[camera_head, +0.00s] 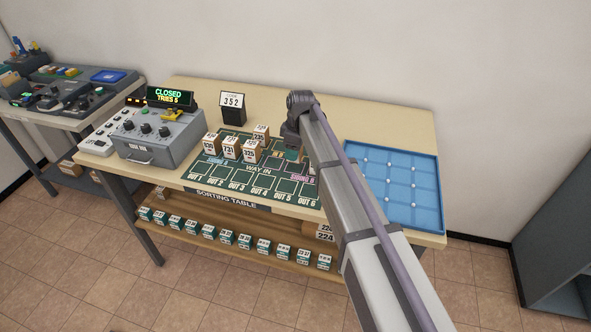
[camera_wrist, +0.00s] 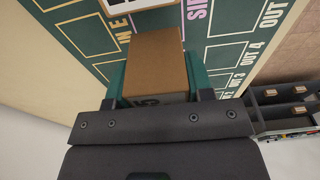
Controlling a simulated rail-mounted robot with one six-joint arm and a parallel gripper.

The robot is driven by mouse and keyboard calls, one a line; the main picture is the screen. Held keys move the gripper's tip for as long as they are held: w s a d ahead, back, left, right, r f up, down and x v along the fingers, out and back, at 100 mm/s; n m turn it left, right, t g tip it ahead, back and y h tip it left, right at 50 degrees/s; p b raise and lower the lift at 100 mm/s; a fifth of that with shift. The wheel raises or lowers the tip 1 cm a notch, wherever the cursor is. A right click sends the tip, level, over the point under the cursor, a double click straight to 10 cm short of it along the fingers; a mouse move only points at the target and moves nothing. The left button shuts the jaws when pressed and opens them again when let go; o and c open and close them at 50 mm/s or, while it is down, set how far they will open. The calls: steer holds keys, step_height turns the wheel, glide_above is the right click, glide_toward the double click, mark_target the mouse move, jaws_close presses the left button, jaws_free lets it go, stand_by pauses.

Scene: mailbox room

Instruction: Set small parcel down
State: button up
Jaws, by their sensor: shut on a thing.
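I cannot tell whether the parcel touches the mat. In the head view my arm hides most of the gripper and the parcel, near the right part of the green mat (camera_head: 262,187) on the sorting table (camera_head: 380,108).
Several labelled parcels (camera_head: 231,147) stand on the mat's left part. A grey box (camera_head: 158,132) with knobs and a "CLOSED" display (camera_head: 170,96) is at left. A 352 sign (camera_head: 232,106) stands behind. A blue tray (camera_head: 400,185) lies at right. Small boxes (camera_head: 208,231) line the lower shelf.

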step_height(320, 180, down, 4)
steer(key=b, duration=0.3)
steer(key=shift+b, duration=0.4)
steer(key=shift+r, duration=0.3)
steer(key=shift+c, duration=0.4)
steer(key=shift+f, duration=0.3)
steer(key=o, duration=1)
steer(key=shift+r, duration=0.1)
steer(key=shift+o, duration=0.2)
steer(key=r+p, duration=0.4)
steer(key=d+r+p, duration=0.1)
steer(key=r+p, duration=0.7)
steer(key=shift+s+d+r+p, duration=0.2)
steer(key=shift+d+r+p, duration=0.1)
steer(key=shift+p, duration=0.1)
steer(key=shift+f, duration=0.1)
steer(key=shift+f, duration=0.1)
